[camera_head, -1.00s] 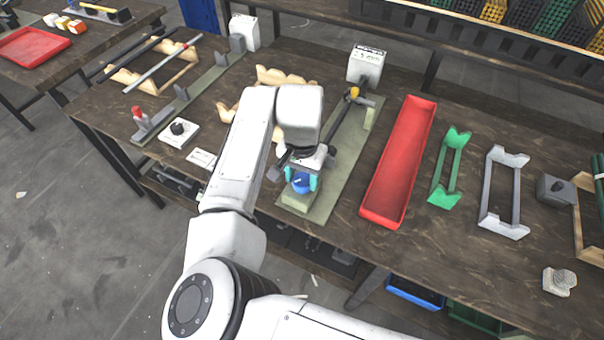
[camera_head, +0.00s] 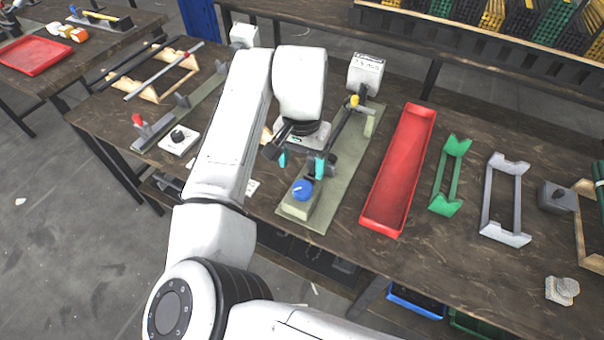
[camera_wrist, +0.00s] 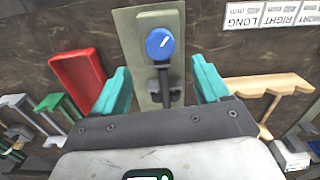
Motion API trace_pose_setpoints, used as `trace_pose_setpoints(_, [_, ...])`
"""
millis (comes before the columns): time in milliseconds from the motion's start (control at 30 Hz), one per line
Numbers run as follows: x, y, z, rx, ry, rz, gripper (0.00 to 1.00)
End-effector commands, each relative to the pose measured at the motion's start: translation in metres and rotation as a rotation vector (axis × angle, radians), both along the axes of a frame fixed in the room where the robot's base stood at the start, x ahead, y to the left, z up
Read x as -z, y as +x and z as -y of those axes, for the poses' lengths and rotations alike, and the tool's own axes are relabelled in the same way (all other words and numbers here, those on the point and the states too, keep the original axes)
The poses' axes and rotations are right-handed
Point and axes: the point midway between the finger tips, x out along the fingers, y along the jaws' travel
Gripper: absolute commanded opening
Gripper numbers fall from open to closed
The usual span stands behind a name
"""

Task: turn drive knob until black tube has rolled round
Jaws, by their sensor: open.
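The blue drive knob (camera_head: 302,189) with a white pointer line sits on a grey-green block at the near end of a green base plate (camera_head: 345,185). It also shows in the wrist view (camera_wrist: 160,43), ahead of my fingers. My gripper (camera_head: 301,163) is open and empty, its teal fingers apart, above and behind the knob and not touching it. A dark bar (camera_head: 343,121) runs along the plate toward a yellow-tipped part (camera_head: 354,101); it may be the black tube. My gripper hides its near end, so I cannot tell how it is turned.
A long red tray (camera_head: 398,175) lies right of the plate, then green (camera_head: 450,175) and grey (camera_head: 507,198) cradles. A white box (camera_head: 365,74) stands at the plate's far end.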

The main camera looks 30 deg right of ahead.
Motion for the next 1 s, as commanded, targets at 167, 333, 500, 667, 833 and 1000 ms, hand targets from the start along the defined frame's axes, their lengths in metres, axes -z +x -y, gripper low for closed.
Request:
trace_pose_setpoints(167, [-0.02,0.0,0.0,0.0,0.001,0.0,0.75])
trace_pose_setpoints(333, [-0.026,0.0,0.0,-0.001,0.001,0.0,0.75])
trace_pose_setpoints(500, [-0.026,0.0,0.0,-0.001,0.001,-0.001,0.75])
trace_pose_setpoints(667, [-0.026,0.0,0.0,-0.001,0.001,-0.001,0.75])
trace_pose_setpoints(833, [-0.025,0.0,0.0,-0.001,0.001,-0.001,0.75])
trace_pose_setpoints(1000, [-0.025,0.0,0.0,-0.001,0.001,-0.001,0.75])
